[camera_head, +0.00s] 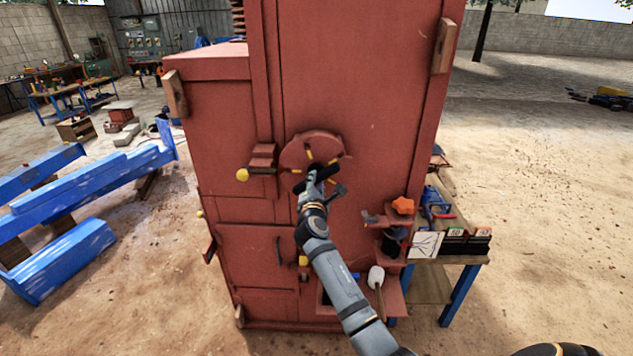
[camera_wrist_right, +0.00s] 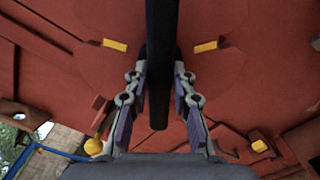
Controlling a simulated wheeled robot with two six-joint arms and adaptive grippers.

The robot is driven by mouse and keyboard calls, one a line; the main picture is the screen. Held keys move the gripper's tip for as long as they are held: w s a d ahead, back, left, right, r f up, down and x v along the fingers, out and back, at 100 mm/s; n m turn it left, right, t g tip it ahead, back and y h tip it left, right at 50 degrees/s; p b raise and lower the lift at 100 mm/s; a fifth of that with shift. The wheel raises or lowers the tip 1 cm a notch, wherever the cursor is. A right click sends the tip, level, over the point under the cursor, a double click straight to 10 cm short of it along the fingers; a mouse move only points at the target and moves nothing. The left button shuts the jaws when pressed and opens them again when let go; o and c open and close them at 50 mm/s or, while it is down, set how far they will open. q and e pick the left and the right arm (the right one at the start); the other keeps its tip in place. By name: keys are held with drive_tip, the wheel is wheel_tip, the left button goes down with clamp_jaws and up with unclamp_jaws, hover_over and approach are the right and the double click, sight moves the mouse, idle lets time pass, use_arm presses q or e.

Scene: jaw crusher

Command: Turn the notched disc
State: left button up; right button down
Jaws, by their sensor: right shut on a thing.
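The red notched disc (camera_head: 308,147) with yellow marks sits on the front of the tall red crusher housing (camera_head: 355,90). In the right wrist view the disc (camera_wrist_right: 230,65) fills much of the upper middle, with a yellow mark on either side. A black bar (camera_wrist_right: 162,40) stands across the disc. My right gripper (camera_head: 316,176) is at the disc's lower middle and hides part of it. In the wrist view the fingers of this gripper (camera_wrist_right: 160,82) are shut on the black bar, one on each side.
A latch block with a yellow knob (camera_head: 243,174) is just left of the disc. An orange star knob (camera_head: 403,205) and bracket stick out at the lower right. A side table (camera_head: 460,260) with tools stands to the right. Blue beams (camera_head: 85,215) lie at left.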

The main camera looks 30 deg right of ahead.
drive_tip(key=c, duration=1.2)
unclamp_jaws()
drive_tip(key=shift+w+a+r, duration=0.1)
drive_tip(key=shift+w+r, duration=0.05)
drive_tip(key=shift+r, duration=0.2)
drive_tip(key=shift+o, duration=0.4)
drive_tip(key=shift+f, duration=0.4)
drive_tip(key=v, duration=1.1)
drive_tip(key=shift+s, duration=0.4)
